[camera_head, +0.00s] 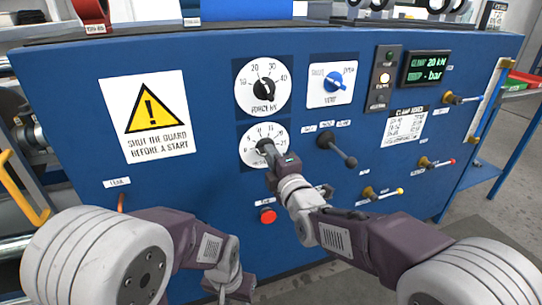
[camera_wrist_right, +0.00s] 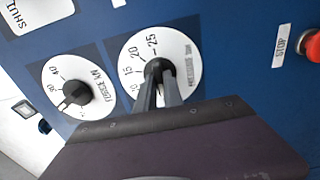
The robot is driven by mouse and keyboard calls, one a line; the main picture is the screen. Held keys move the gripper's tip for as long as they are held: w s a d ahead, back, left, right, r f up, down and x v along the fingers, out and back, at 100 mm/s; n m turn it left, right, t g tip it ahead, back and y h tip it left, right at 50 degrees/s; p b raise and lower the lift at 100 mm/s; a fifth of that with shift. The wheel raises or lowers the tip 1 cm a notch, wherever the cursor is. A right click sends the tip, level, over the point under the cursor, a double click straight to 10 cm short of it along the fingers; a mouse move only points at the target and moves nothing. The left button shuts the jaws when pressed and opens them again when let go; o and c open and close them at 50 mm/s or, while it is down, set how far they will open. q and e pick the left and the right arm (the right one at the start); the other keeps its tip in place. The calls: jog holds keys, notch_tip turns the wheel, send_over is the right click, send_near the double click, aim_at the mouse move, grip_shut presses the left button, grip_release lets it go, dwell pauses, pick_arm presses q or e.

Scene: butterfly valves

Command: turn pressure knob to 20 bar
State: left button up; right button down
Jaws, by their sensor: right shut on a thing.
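The pressure knob is a black knob (camera_wrist_right: 155,66) on a white round dial marked in bar, the lower of two dials on the blue panel. In the head view the pressure dial (camera_head: 279,134) is partly covered by my gripper. My right gripper (camera_head: 267,150) is shut on the pressure knob, and its two dark fingers (camera_wrist_right: 158,88) show on it in the wrist view. The knob's pointer is hidden, so its setting cannot be read. My left arm's end (camera_head: 230,286) hangs low in front of the panel, and its fingers cannot be made out.
The force dial's knob (camera_head: 264,88) is just above. A blue vent knob (camera_head: 335,85), a black lever (camera_head: 338,149) and a red stop button (camera_head: 267,216) are nearby. The display (camera_head: 427,66) reads clamp 20 kN and pump "- bar". A warning sign (camera_head: 149,115) is at left.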

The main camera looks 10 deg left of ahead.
jog(key=shift+m, duration=0.3)
jog(key=shift+f+m+b, duration=0.15)
jog(key=shift+m+b, duration=2.45)
jog(key=shift+m, duration=11.5)
jog(key=c, duration=1.5)
grip_release()
jog(key=shift+o, duration=0.2)
